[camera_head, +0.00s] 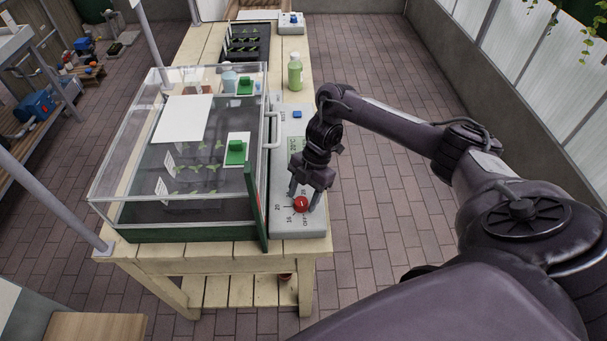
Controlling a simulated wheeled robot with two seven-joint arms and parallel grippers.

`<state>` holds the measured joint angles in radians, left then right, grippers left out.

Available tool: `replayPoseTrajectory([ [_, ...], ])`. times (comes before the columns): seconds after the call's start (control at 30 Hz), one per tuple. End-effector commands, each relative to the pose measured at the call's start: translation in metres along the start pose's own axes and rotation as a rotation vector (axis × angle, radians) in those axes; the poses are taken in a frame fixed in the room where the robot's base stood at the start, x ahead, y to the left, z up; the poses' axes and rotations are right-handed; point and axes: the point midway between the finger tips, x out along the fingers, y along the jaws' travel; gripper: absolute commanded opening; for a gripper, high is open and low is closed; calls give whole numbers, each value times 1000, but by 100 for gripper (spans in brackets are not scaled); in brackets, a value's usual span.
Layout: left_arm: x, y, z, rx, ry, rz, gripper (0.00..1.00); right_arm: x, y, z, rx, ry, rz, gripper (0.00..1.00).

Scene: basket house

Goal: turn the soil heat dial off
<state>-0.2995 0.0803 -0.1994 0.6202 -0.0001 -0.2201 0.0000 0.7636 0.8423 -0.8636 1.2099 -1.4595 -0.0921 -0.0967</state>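The soil heat dial is a red round knob (301,204) on the near end of a grey control panel (283,226). Markings "20", "16" and "OFF" are printed around it. My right gripper (305,201) points down over the dial with its fingers apart, one on each side of the knob. I cannot tell whether the fingers touch the knob. The knob's pointer and exact setting are too small to read. My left gripper is not in view.
A clear-lidded propagator (130,195) with seedlings stands left of the panel on a wooden bench (215,262). Its handle (272,130) reaches towards the panel. A green bottle (295,75) and a blue button (297,114) are farther back. The brick floor on the right is clear.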

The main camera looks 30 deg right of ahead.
Motion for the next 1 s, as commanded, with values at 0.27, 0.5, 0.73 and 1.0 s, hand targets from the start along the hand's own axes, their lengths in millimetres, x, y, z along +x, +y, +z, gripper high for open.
replayPoseTrajectory([
  [0.27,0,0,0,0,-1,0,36,-1,0,0,1,0,-1,54],
  [0.5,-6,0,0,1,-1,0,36,-35,1,0,-1,-4,3,54],
  [0.73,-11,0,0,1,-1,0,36,-67,1,0,-1,-3,1,54],
  [1.0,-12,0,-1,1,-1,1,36,-78,0,0,1,0,-1,54],
])
